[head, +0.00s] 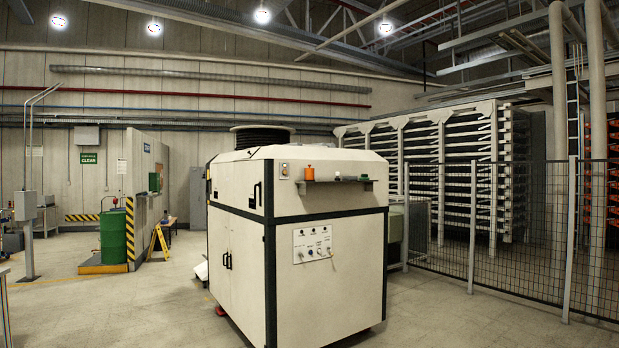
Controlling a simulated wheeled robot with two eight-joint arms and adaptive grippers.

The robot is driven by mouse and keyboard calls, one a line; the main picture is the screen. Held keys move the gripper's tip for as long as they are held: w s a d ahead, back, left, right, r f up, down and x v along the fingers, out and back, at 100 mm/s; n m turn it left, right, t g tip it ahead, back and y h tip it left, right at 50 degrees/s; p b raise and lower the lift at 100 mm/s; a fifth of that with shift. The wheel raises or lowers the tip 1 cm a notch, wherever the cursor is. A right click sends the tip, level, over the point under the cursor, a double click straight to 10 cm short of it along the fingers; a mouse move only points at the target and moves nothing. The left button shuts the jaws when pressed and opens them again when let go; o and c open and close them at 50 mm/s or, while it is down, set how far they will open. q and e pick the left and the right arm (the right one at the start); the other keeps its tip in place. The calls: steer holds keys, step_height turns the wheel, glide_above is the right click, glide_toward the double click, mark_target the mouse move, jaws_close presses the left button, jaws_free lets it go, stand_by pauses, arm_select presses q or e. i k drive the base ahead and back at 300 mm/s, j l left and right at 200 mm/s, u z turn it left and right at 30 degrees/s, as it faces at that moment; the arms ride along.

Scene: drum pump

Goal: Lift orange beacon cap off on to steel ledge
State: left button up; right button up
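A small orange cap (309,172) shows at the left end of a narrow dark ledge (335,183) on the upper front face of a large cream cabinet (328,242). It looks upright. At this size I cannot tell whether it sits on a beacon base or straight on the ledge. Small items (363,177) lie near the ledge's right end, and the middle looks mostly bare. Neither of my grippers is in view.
Open floor (120,315) lies in front and left of the cabinet. A mesh fence (520,235) runs along the right, before tall racks (480,170). A green drum (113,235) and yellow floor sign (158,243) stand at the back left. A grey post (29,235) stands far left.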

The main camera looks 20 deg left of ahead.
mark_target(308, 173)
steer(key=i+u, duration=0.25)
steer(key=i, duration=2.15)
steer(key=i+u, duration=0.1)
steer(key=i, duration=0.45)
steer(key=i+l+u, duration=0.1)
steer(key=i, duration=0.45)
steer(key=i+l+u, duration=0.1)
steer(key=i, duration=0.4)
steer(key=i+l+u, duration=0.15)
steer(key=i, duration=0.4)
steer(key=l, duration=0.1)
